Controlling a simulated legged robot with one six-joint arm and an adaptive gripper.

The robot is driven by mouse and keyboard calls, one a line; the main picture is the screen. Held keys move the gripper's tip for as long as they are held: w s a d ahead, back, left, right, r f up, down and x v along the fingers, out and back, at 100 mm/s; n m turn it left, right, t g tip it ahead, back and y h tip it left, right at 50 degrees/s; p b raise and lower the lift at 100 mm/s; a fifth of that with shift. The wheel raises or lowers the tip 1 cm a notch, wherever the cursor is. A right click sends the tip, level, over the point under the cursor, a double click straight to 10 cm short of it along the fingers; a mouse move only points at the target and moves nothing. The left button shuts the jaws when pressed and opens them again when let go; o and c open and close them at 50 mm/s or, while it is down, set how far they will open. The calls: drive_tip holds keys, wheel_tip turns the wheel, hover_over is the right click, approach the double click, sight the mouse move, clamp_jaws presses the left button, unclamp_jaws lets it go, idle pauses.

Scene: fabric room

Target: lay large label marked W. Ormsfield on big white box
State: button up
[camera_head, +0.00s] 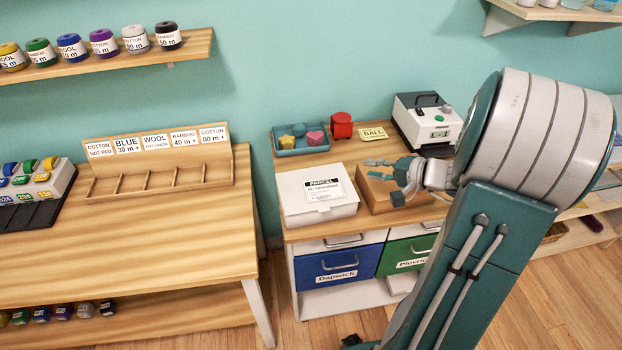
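The big white box (290,208) stands closed on the wooden cabinet top, front left. A large white label (325,188) with a black "PARCEL" header lies on its lid, slightly tilted; the name line is too small to read for sure. My gripper (384,181) is to the right of the white box, above a brown box (407,203). Its fingers point left and are spread apart, with nothing seen between them. It is apart from the label in the picture. My arm comes from the right and hides part of the cabinet.
A teal tray (287,151) with colored shapes, a red object (341,125), a yellow card (372,134) and a white label printer-like machine (428,122) stand behind. Blue (338,267) and green (403,255) drawers are below. A wooden table (130,250) stands left.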

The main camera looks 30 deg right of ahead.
drive_tip(key=s+a+r+n+g, duration=0.2)
drive_tip(key=s+a+n+g, duration=0.15)
drive_tip(key=a, duration=0.55)
drive_tip(key=s+a+r+n+g, duration=0.2)
drive_tip(key=a+n+g, duration=0.2)
drive_tip(key=a, duration=0.6)
drive_tip(key=s+a+r+n+t+h, duration=0.1)
drive_tip(key=s+a+r+n+h, duration=0.3)
drive_tip(key=s, duration=0.5)
drive_tip(key=r+h, duration=0.1)
drive_tip(key=h, duration=0.1)
drive_tip(key=shift+h, duration=0.4)
drive_tip(key=shift+n, duration=0.25)
